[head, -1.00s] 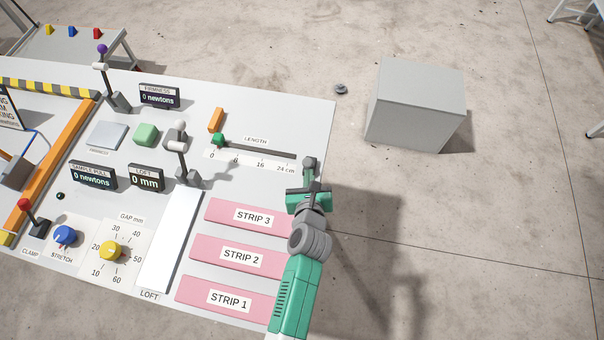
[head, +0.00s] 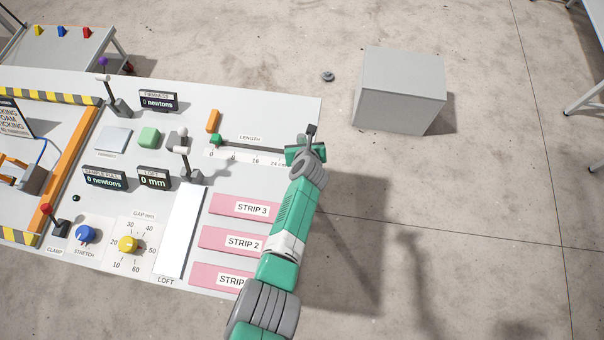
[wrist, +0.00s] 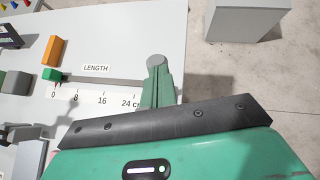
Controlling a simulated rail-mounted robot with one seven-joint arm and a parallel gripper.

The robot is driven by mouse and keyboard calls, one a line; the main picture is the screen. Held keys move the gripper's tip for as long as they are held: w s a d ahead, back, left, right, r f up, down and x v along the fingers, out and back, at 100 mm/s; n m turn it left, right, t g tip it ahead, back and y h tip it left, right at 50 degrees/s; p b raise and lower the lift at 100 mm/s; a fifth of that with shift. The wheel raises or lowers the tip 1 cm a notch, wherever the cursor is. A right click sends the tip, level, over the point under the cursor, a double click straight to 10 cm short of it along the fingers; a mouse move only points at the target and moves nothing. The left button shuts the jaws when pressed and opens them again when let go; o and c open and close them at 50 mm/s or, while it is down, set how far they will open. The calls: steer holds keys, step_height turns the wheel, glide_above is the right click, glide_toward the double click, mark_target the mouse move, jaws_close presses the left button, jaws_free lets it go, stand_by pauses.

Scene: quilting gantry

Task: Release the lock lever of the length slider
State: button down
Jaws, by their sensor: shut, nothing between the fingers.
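The length slider is a dark straight track (head: 253,146) beside a white scale marked 0 to 24 cm. Its green knob (head: 216,139) sits at the 0 end. An orange block-like piece (head: 213,121) stands just behind that end; I cannot tell whether it is the lock lever. Both also show at the left of the wrist view, the knob (wrist: 55,76) below the orange piece (wrist: 52,51). My gripper (head: 311,130) is shut and empty, near the track's 24 cm end, well right of knob and orange piece. Its closed fingers (wrist: 157,78) hide part of the scale's right end.
Pink strips (head: 245,208) lie in front of the slider, partly behind my arm. A loft lever (head: 184,155) stands left of the slider, near the green block (head: 149,138) and displays. A grey box (head: 400,90) stands on the floor beyond the panel's right edge.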

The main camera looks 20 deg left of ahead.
steer(key=shift+w+a+f+b, duration=0.1)
steer(key=shift+w+f+b, duration=0.1)
steer(key=shift+w+b, duration=0.35)
steer(key=shift+w, duration=0.15)
steer(key=shift+f, duration=0.1)
steer(key=s+d+r+p, duration=0.2)
steer(key=r+p, duration=0.3)
steer(key=r, duration=0.1)
steer(key=s+d+r+p, duration=0.2)
steer(key=s+r+p, duration=0.1)
steer(key=r+p, duration=0.2)
steer(key=shift+r, duration=0.4)
